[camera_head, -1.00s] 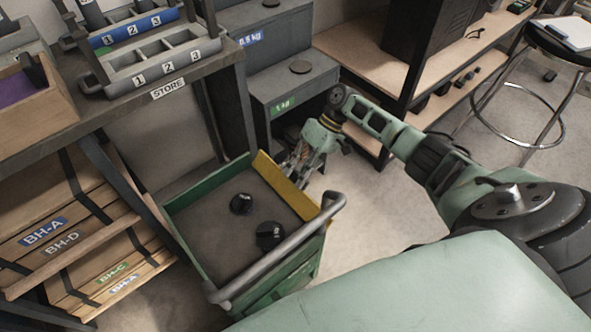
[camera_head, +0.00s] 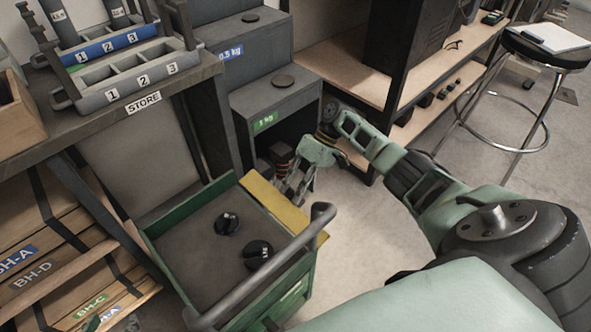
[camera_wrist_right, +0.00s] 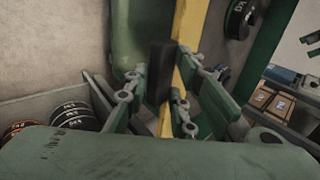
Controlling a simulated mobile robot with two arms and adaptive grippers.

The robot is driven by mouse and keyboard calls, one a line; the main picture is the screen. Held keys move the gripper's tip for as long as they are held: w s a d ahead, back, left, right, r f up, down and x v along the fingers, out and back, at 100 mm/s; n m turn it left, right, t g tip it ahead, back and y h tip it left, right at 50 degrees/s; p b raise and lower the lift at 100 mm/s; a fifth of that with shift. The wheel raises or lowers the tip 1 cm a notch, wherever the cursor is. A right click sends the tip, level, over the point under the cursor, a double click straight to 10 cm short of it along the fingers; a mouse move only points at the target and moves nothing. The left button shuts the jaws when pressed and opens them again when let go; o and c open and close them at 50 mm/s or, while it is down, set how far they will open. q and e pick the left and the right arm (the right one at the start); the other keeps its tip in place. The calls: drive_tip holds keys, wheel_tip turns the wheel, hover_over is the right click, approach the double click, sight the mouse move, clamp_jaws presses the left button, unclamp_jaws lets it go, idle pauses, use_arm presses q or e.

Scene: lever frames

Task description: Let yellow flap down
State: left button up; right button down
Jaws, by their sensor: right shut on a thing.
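The yellow flap (camera_head: 279,203) is on the right side of the green cart (camera_head: 166,232), at its top edge. Its broad face shows from above and it seems to lean outward; the exact angle is hard to tell. My right gripper (camera_head: 293,190) is at the flap's outer side, its fingers at the far half of the flap.
Two black knobbed weights (camera_head: 228,223) lie on the cart's floor. The cart's grey handle (camera_head: 262,268) runs along its near side. Grey steps (camera_head: 283,100) stand behind my right gripper. Clear floor (camera_head: 355,225) lies right of the cart.

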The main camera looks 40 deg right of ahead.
drive_tip(key=shift+s+a+f, duration=0.25)
drive_tip(key=shift+a+f, duration=0.05)
drive_tip(key=shift+f, duration=0.25)
drive_tip(key=c, duration=1.8)
unclamp_jaws()
drive_tip(key=shift+c, duration=0.2)
drive_tip(key=shift+o, duration=0.6)
drive_tip(key=shift+w+a, duration=0.15)
drive_tip(key=shift+r, duration=0.15)
drive_tip(key=shift+w+r, duration=0.1)
drive_tip(key=shift+r, duration=0.05)
drive_tip(key=shift+d+r, duration=0.15)
drive_tip(key=shift+d, duration=0.15)
drive_tip(key=v, duration=1.1)
drive_tip(key=shift+d, duration=0.25)
drive_tip(key=shift+r, duration=0.1)
